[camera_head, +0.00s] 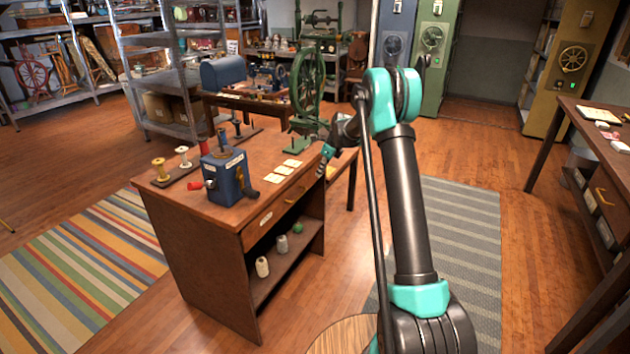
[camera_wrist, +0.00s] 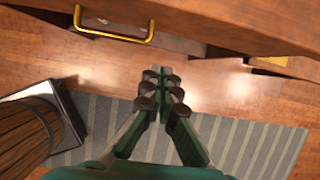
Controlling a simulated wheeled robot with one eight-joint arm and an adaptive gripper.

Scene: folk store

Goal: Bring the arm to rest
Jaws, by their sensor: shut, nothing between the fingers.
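My arm rises from the bottom of the head view, bends at a teal elbow and reaches down and left toward the desk. My gripper (camera_head: 325,155) is at the desk's right edge in the head view, small and partly unclear there. In the wrist view my gripper (camera_wrist: 162,72) is shut with its fingertips together and nothing between them. It points toward the front of the wooden desk (camera_head: 225,215). The desk's brass drawer handle (camera_wrist: 115,32) shows above and left of the fingertips. I cannot tell the exact gap between fingers and desk.
On the desk stand a blue box device (camera_head: 225,178), thread spools (camera_head: 159,169) and paper cards (camera_head: 284,171). A green spinning wheel (camera_head: 306,85) stands behind. A grey striped rug (camera_head: 460,235) lies right of the desk. Another table (camera_head: 590,135) stands at the far right. Floor between is clear.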

